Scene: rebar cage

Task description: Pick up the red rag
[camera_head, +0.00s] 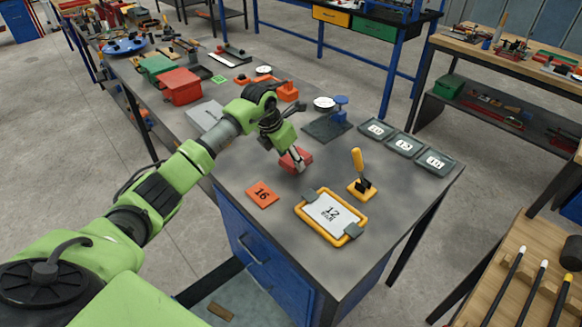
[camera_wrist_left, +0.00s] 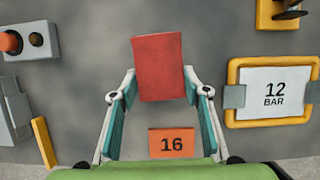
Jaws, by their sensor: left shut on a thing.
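The red rag (camera_head: 296,160) is a small folded red block at the middle of the grey workbench top. My left gripper (camera_head: 291,150) comes down on it from above, with its fingers at the rag. In the left wrist view the rag (camera_wrist_left: 159,66) sits between the two fingertips of my left gripper (camera_wrist_left: 160,84), which is shut on its near part. The far part sticks out beyond the fingers. Whether the rag touches the bench is hard to tell. My right gripper is not in view.
An orange card marked 16 (camera_head: 262,194) lies in front of the rag. A yellow-framed 12 BAR sign (camera_head: 331,216) and a yellow-handled tool (camera_head: 361,176) are to the right. Red (camera_head: 180,86) and green (camera_head: 156,67) bins stand farther back. Grey numbered trays (camera_head: 404,145) line the right edge.

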